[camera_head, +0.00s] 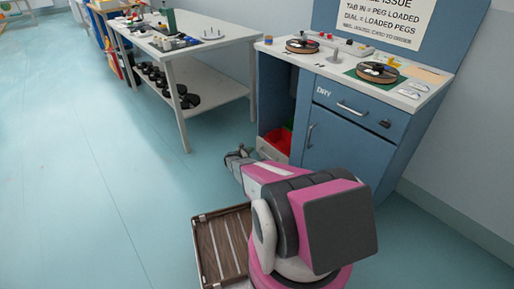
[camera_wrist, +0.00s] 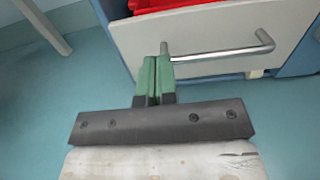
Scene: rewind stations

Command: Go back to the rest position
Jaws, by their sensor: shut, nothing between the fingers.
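My gripper (camera_wrist: 154,80) is shut, with its two green fingers together and nothing between them. In the wrist view it points at the white front of a low drawer (camera_wrist: 195,30), close to the left end of the drawer's metal bar handle (camera_wrist: 220,53). I cannot tell whether the fingertips touch the handle. In the head view my arm reaches forward and my gripper (camera_head: 240,155) is low in front of the blue cabinet (camera_head: 350,130). The drawer stands open at the cabinet's left, with a red bin (camera_head: 276,140) inside.
A white table (camera_head: 190,45) with a lower shelf of black spools (camera_head: 165,85) stands at the left. The cabinet top holds two spools (camera_head: 303,45) and small parts. A brown slatted tray (camera_head: 222,245) is beside my arm. The floor at the left is clear.

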